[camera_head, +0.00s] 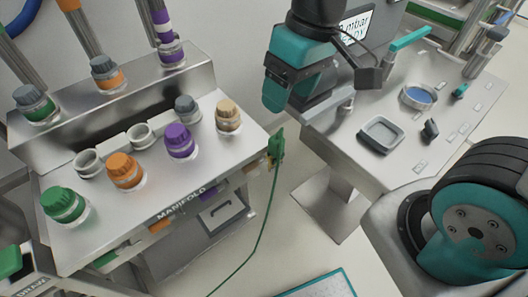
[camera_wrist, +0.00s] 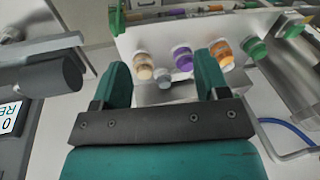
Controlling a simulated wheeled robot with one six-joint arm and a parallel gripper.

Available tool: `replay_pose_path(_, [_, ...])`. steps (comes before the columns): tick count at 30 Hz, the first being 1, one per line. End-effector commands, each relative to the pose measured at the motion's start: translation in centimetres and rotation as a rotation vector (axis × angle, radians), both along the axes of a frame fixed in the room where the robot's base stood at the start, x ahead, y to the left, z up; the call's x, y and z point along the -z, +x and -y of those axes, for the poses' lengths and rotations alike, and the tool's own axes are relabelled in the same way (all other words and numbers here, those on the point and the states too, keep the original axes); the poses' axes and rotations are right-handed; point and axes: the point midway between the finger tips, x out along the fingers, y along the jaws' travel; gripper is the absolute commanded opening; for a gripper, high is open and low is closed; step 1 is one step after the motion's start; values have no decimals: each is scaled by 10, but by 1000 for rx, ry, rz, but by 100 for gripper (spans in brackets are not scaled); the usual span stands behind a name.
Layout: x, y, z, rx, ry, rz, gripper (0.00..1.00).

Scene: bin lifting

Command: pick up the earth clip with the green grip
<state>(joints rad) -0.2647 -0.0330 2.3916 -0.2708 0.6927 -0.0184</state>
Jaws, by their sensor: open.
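The earth clip with the green grip (camera_head: 276,146) sits at the right edge of the manifold bench (camera_head: 232,152), with a green cable hanging from it to the floor. In the wrist view a green piece that looks like the clip (camera_wrist: 117,17) shows at the bench edge, top left, beyond the left finger. My gripper (camera_head: 276,98) is in the air above and beyond the clip in the head view, apart from it. In the wrist view my gripper (camera_wrist: 163,80) is open, with nothing between its two teal fingers. The clip's jaws are too small to make out.
The manifold carries several capped ports, among them orange (camera_head: 125,170), purple (camera_head: 178,141), green (camera_head: 64,204) and tan (camera_head: 228,116). Open floor lies between bench and table.

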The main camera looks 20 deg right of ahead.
Motion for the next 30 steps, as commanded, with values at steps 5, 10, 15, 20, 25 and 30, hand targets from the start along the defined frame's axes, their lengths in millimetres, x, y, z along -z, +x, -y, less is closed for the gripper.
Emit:
replay_pose_path(5, [52, 64, 19, 103, -138, -26, 68])
replay_pose_path(10, [79, 90, 30, 147, -210, -33, 68])
replay_pose_path(15, [106, 92, 32, 152, -222, -37, 68])
replay_pose_path(20, [142, 92, 31, 151, -221, -39, 68])
replay_pose_path(25, [178, 92, 31, 151, -220, -37, 68])
replay_pose_path(30, [197, 93, 31, 152, -218, -32, 68])
